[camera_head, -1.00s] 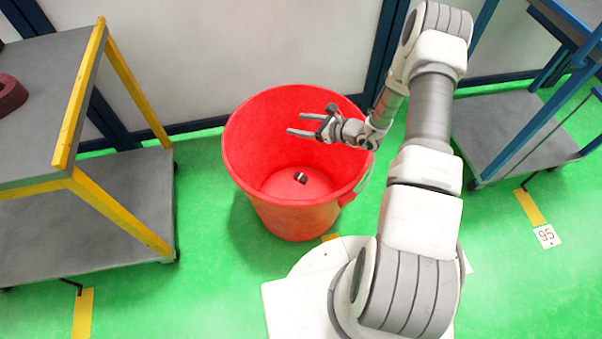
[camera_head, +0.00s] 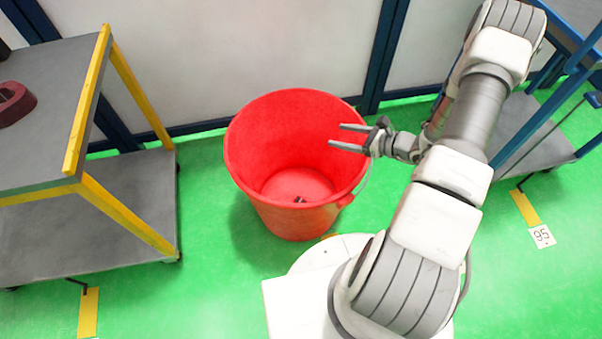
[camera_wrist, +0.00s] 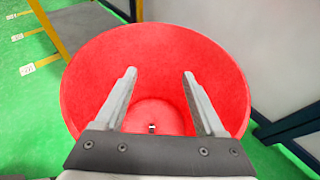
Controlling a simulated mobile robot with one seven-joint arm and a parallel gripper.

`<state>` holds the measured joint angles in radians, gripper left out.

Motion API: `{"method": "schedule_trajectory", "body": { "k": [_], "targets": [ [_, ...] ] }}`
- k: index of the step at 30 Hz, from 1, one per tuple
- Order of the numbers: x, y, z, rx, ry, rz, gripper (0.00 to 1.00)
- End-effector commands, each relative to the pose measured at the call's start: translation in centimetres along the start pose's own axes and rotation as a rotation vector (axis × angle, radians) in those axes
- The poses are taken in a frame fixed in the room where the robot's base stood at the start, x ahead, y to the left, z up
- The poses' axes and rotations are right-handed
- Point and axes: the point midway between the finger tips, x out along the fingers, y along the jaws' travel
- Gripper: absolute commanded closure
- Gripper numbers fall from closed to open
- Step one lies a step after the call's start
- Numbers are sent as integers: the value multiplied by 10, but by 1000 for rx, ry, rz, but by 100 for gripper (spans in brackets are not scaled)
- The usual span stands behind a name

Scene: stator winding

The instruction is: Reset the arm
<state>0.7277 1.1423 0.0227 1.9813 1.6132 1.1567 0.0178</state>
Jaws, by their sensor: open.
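My gripper (camera_head: 336,136) is open and empty, its two fingers pointing left over the right rim of a red bucket (camera_head: 262,135). In the wrist view my gripper (camera_wrist: 158,80) has its fingers spread apart, with the bucket (camera_wrist: 85,85) beyond them. A small dark object (camera_head: 299,199) lies on the bucket's floor; it also shows between the fingers in the wrist view (camera_wrist: 152,128). It is too small to tell what it is. My arm extends up the right side of the head view.
A grey cart with yellow posts (camera_head: 85,100) stands at the left, with a dark red ring (camera_head: 14,103) on its top. A blue-framed cart (camera_head: 545,135) stands at the right behind my arm. A pale wall (camera_head: 260,45) is behind the bucket. Green floor is clear around the bucket.

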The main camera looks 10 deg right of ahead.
Motion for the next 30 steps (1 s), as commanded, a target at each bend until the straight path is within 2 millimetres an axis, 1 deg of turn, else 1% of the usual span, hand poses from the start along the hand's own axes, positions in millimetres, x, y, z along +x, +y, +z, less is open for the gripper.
{"method": "schedule_trajectory", "body": {
  "k": [1,3,7,23,26,29,30],
  "targets": [
    [-9,-1,1,0,1,-2,28],
    [-17,0,1,1,0,-2,28],
    [-26,0,0,1,0,0,28],
    [-27,0,0,-2,0,2,28],
    [-27,1,10,-29,3,20,28],
    [-27,6,32,-103,14,71,28],
    [-27,9,45,-144,21,100,28]
  ]
}}
